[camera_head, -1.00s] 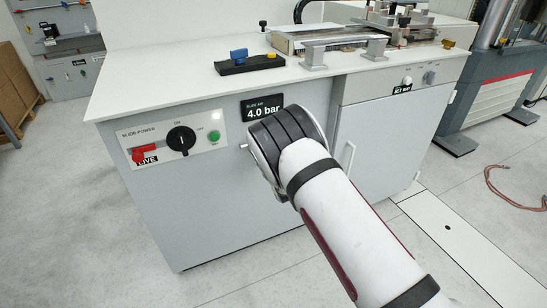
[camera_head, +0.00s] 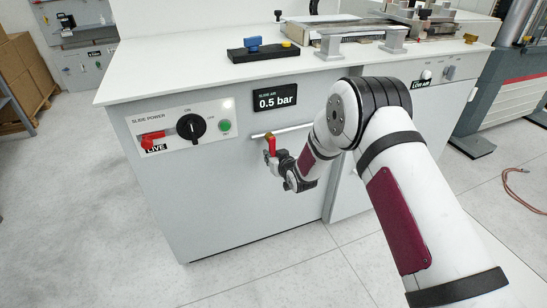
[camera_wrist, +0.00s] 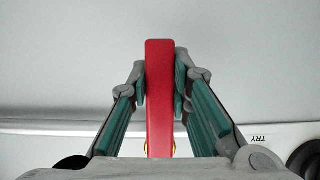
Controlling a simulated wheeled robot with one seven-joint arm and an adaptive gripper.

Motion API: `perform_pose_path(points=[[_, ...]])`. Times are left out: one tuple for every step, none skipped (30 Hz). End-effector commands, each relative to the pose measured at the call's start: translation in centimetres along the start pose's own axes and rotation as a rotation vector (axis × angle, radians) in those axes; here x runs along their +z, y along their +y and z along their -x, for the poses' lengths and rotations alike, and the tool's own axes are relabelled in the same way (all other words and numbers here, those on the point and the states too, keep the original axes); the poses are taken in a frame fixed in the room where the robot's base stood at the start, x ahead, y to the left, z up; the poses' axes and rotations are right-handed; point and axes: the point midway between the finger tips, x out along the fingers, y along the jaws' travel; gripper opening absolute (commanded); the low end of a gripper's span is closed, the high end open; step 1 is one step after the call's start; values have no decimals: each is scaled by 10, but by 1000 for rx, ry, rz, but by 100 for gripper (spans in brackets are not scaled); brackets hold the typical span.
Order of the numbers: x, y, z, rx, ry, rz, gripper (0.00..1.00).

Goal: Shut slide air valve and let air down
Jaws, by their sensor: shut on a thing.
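The slide air valve's red handle (camera_head: 271,145) is on a thin horizontal pipe (camera_head: 295,129) on the cabinet front. It stands across the pipe, and also shows upright in the middle of the wrist view (camera_wrist: 160,95). My gripper (camera_head: 275,157) is at the handle. In the wrist view, the fingers (camera_wrist: 160,88) are shut on the handle's two sides. The slide air display (camera_head: 275,98) above reads 0.5 bar. The valve body is mostly hidden.
On the left panel are a red lever (camera_head: 152,136) with a LIVE tag, a black rotary switch (camera_head: 191,127) and a green button (camera_head: 225,126). A LOW AIR label (camera_head: 424,84) is at the right. The worktop (camera_head: 180,77) overhangs the cabinet. Floor in front is open.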

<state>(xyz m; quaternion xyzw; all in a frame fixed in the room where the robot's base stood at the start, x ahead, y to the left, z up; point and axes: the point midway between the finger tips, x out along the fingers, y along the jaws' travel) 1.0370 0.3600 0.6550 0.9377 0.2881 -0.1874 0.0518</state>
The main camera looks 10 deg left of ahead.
Motion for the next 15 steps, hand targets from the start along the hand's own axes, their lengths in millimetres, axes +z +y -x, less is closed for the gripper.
perform_pose_path(points=[[2,-2,0,-4,-3,-3,0],[2,-2,0,-5,-3,-4,0],[2,-3,0,-5,-3,-5,0],[2,-3,0,-5,-3,-5,0],[2,-3,0,-5,-3,-5,0],[2,-3,0,-5,-4,-5,0],[2,-3,0,-5,-4,-5,0],[2,-3,0,-5,-4,-5,0],[2,-3,0,-5,-4,-5,0],[2,-3,0,-5,-4,-5,0],[2,-3,0,-5,-4,-5,0],[2,-3,0,-5,-4,-5,23],[2,-3,0,-5,-4,-5,30],[2,-3,0,-5,-4,-5,37],[2,-2,0,-5,-4,-5,40]])
